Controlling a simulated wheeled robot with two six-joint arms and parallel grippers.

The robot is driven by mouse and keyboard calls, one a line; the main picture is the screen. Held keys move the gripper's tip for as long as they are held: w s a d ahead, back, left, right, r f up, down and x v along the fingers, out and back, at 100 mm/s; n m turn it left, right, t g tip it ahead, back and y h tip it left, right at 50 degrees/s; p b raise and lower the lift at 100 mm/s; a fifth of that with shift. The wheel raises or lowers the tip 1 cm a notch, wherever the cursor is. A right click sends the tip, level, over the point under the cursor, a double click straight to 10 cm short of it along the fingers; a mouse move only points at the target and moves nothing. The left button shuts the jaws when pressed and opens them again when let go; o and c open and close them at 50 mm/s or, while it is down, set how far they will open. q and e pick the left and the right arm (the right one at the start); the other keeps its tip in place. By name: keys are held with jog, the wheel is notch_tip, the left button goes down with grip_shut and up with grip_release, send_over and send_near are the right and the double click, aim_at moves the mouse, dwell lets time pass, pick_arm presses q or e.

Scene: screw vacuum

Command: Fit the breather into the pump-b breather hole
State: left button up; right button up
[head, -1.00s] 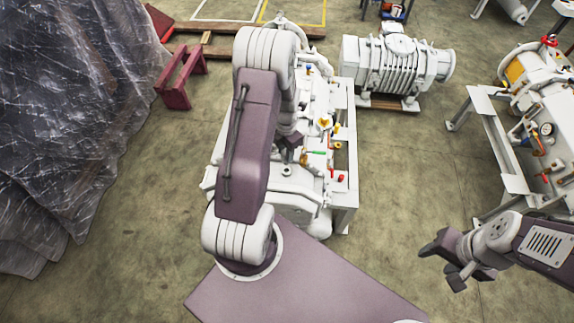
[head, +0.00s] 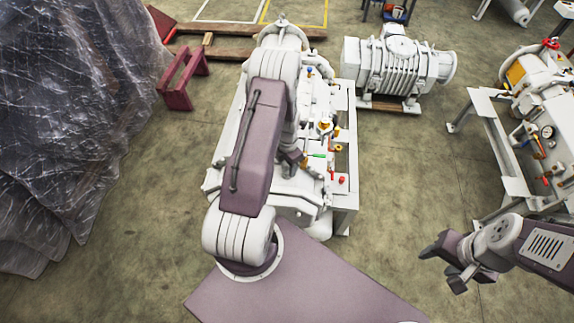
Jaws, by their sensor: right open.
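The white vacuum pump (head: 295,208) sits on a pale frame at the centre, largely hidden behind my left arm. My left gripper (head: 298,162) points down close over the right half of the pump. Its fingertips are small and dark, and I cannot tell whether they hold anything. A small orange-brown bit shows right beside them; I cannot tell if it is the breather. The breather hole cannot be made out. My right gripper (head: 447,266) is open and empty over the floor at the lower right, well away from the pump.
A green-handled tool (head: 316,155), a brass-coloured fitting (head: 338,147) and a red part (head: 341,180) lie along the frame's right side. A second white pump (head: 398,72) stands behind right. Another equipment frame (head: 500,150) is at right. Plastic-wrapped goods (head: 65,130) fill the left.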

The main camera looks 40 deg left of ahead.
aim_at(287, 165)
pick_arm(q)
jog(key=shift+r, duration=0.3)
jog(key=shift+w+r, duration=0.1)
jog(key=shift+r, duration=0.15)
notch_tip(287, 165, up, 11)
jog(key=b, duration=0.2)
jog(key=s+d+r+m, duration=0.2)
jog(key=d+m, duration=0.3)
jog(key=m, duration=0.6)
jog(key=s+d+r+m, duration=0.1)
jog(key=s+d+m, duration=0.4)
jog(key=m, duration=0.5)
jog(key=s+d+r+m+t, duration=0.1)
jog(key=d+m, duration=0.4)
jog(key=m, duration=0.6)
jog(key=s+r, duration=0.1)
jog(key=s, duration=0.1)
jog(key=shift+s+r+m, duration=0.3)
